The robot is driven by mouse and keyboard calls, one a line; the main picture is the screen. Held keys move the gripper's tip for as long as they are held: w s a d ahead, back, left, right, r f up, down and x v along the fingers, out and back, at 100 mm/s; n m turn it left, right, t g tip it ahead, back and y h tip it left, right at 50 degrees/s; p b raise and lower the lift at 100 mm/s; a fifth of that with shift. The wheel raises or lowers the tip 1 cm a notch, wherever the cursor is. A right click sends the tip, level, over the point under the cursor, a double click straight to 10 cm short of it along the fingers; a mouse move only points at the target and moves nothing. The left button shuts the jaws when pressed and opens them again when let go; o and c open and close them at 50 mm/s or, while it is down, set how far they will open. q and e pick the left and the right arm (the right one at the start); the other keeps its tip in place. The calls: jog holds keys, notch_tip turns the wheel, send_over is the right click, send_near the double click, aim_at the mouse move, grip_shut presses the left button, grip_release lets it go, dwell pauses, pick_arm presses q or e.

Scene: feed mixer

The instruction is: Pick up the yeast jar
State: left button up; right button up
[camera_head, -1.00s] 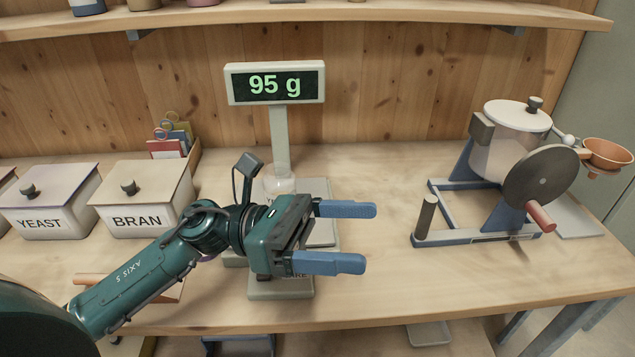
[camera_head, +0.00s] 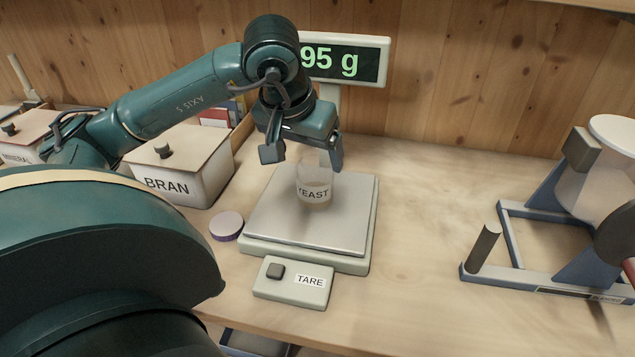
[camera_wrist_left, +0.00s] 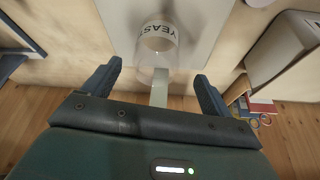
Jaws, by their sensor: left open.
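The yeast jar (camera_head: 315,191) is a small clear glass with a white YEAST label and some pale contents, standing upright and without a lid on the scale's plate (camera_head: 347,225). My left gripper (camera_head: 318,157) is open, just above and behind the jar, with one blue finger clear in the head view. In the left wrist view the jar (camera_wrist_left: 158,45) lies ahead of the gap between the two open fingers (camera_wrist_left: 157,76). No finger visibly touches it. My right gripper is not in view.
The scale display (camera_head: 345,60) reads 95 g. A purple-rimmed round lid (camera_head: 227,224) lies left of the scale, with the TARE box (camera_head: 292,283) in front. The BRAN bin (camera_head: 180,165) stands left and a mixer (camera_head: 590,190) right. The table between scale and mixer is clear.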

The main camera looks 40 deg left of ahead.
aim_at(316, 174)
pick_arm(q)
jog(key=shift+d+x, duration=0.15)
jog(key=shift+x, duration=1.65)
jog(key=shift+d+x, duration=0.1)
jog(key=shift+x, duration=1.7)
jog(key=shift+c, duration=0.4)
jog(key=c, duration=1)
jog(key=shift+r, duration=0.1)
